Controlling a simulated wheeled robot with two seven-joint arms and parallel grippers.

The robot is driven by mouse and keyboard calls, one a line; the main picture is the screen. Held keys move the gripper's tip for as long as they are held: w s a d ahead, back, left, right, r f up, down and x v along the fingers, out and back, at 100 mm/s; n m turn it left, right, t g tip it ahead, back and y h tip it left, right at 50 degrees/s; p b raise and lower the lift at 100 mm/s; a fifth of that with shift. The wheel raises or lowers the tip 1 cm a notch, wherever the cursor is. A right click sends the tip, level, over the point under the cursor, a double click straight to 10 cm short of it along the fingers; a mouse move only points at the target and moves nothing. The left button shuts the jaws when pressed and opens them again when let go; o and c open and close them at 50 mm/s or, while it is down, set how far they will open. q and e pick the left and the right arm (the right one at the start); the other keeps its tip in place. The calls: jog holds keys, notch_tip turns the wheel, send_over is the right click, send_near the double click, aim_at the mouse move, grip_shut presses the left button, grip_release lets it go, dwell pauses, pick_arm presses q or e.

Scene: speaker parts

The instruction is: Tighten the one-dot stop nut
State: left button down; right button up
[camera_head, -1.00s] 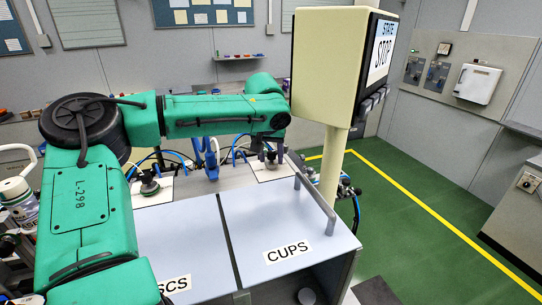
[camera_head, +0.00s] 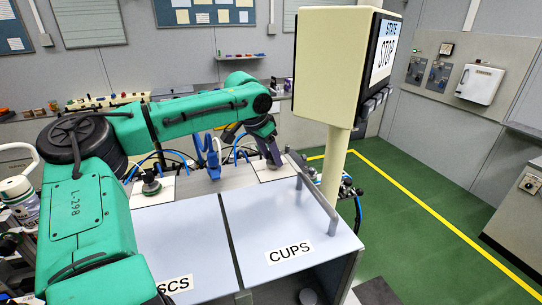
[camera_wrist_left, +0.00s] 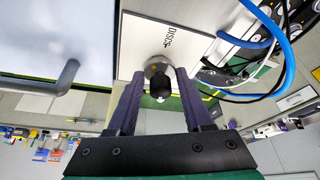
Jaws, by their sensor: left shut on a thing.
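My left gripper (camera_head: 275,161) reaches down to the white plate (camera_head: 268,174) at the back right of the bench, its hand leaning. In the left wrist view its purple fingers (camera_wrist_left: 167,74) are closed on a small dark round part (camera_wrist_left: 159,86) with a pale tip, which I take to be the stop nut. It sits in front of a grey metallic round piece (camera_wrist_left: 157,65). No dot marks can be made out. A second fixture with a dark knob (camera_head: 151,187) stands on the left white plate. My right gripper is not in view.
The CUPS lid (camera_head: 285,225) with its grey handle bar (camera_head: 316,200) lies in front of the plates. The STOP display (camera_head: 340,68) stands on a post (camera_head: 334,165) just right of my left gripper. Blue hoses (camera_head: 211,152) run behind the plates.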

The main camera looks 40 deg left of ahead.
pick_arm(q)
jog(key=m+h, duration=0.1)
jog(key=m, duration=0.1)
jog(key=m+h, duration=0.1)
jog(key=m, duration=0.2)
jog(key=shift+w+a+m+g, duration=0.1)
jog(key=shift+a+m+g, duration=0.1)
jog(key=shift+m+g, duration=0.15)
jog(key=shift+w+m+g+h, duration=0.1)
jog(key=shift+m+g+h, duration=0.5)
jog(key=shift+m, duration=1.25)
jog(key=shift+c, duration=2.4)
grip_release()
jog(key=shift+o, duration=0.9)
jog(key=shift+w+d, duration=0.1)
jog(key=shift+w, duration=0.05)
jog(key=v, duration=1.4)
jog(key=shift+r, duration=0.2)
